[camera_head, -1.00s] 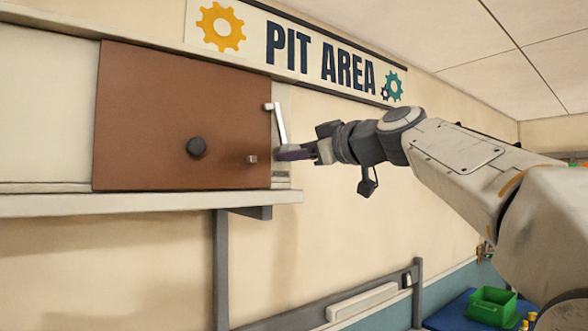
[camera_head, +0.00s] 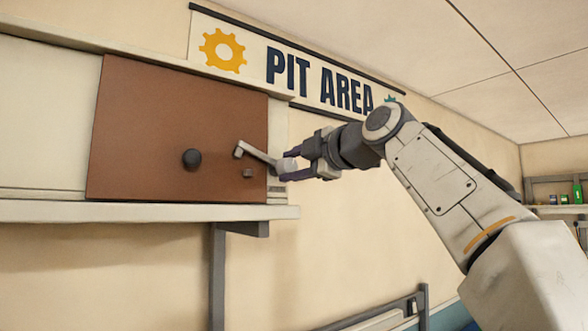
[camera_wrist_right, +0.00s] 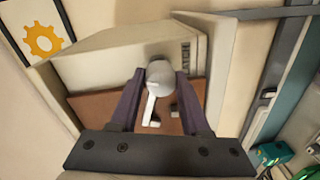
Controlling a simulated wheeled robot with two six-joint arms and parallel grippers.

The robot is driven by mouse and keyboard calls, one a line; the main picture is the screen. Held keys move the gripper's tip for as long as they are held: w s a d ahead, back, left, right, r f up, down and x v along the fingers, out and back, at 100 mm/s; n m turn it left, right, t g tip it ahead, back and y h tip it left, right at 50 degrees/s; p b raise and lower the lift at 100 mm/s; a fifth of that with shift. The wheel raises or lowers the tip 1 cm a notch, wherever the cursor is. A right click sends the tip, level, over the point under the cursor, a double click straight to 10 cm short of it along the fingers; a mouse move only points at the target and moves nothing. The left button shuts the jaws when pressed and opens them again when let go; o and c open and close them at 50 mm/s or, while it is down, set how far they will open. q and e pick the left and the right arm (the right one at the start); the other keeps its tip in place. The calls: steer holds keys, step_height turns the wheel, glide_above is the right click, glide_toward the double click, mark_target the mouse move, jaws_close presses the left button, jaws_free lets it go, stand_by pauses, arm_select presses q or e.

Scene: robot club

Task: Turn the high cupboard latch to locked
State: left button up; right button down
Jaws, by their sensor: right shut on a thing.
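The brown cupboard door (camera_head: 140,125) is closed against the wall cupboard, with a round dark knob (camera_head: 191,158). The pale latch lever (camera_head: 261,155) at its right edge slants up and left across the door, its hooked tip above a small square catch (camera_head: 247,173). Tip and catch look apart. My right gripper (camera_head: 289,167) is shut on the latch's round pale hub at the lever's right end. In the right wrist view, the hub (camera_wrist_right: 159,72) sits between the fingers and the lever points down, beside the catch (camera_wrist_right: 174,111). My left gripper is out of view.
A shelf ledge (camera_head: 150,212) runs under the cupboard on a grey bracket (camera_head: 219,270). A PIT AREA sign (camera_head: 290,65) hangs above. Open wall (camera_head: 340,240) lies below my right arm. Shelves with small items (camera_head: 563,198) stand at the far right.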

steer(key=shift+a+f+n, duration=0.1)
steer(key=shift+n, duration=1.8)
steer(key=shift+c, duration=1.9)
jaws_free()
steer(key=b+v, duration=0.4)
steer(key=v, duration=0.6)
steer(key=shift+s, duration=0.3)
